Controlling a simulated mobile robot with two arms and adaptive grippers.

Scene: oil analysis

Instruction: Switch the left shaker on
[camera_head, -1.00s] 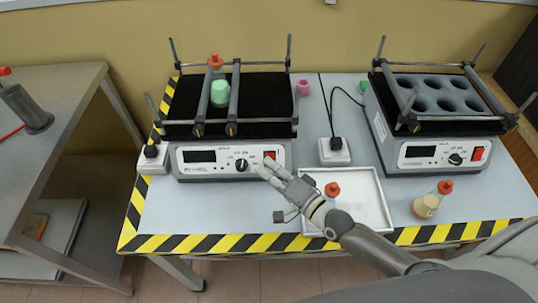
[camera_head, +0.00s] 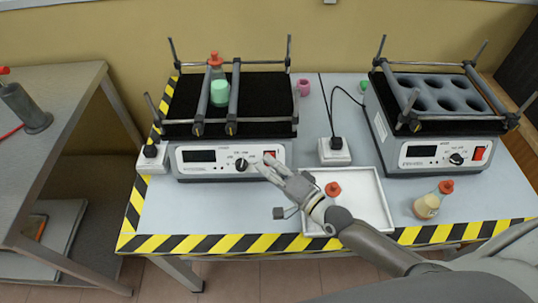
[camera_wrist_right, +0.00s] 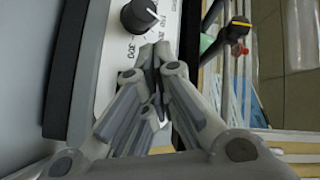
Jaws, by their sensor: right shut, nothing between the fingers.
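The left shaker (camera_head: 186,170) stands at the back left of the table, with a dark display, a black knob (camera_head: 241,164) and a red switch (camera_head: 270,154) on its front panel. A flask with green liquid (camera_head: 219,92) is held between the bars on its black platform. My right gripper (camera_head: 265,163) is shut and empty, its tips at the panel just below the red switch, right of the knob. Whether they touch cannot be told. In the right wrist view, the closed fingers (camera_wrist_right: 152,62) are close to the panel and the knob (camera_wrist_right: 140,16); the switch is hidden there. My left gripper is not in view.
A second shaker (camera_head: 415,157) with an empty holder plate stands at the right. A white tray (camera_head: 377,205) with an orange-capped item (camera_head: 332,189) lies under my right arm. A capped flask (camera_head: 427,205) stands right of it. A power socket (camera_head: 334,152) sits between the shakers.

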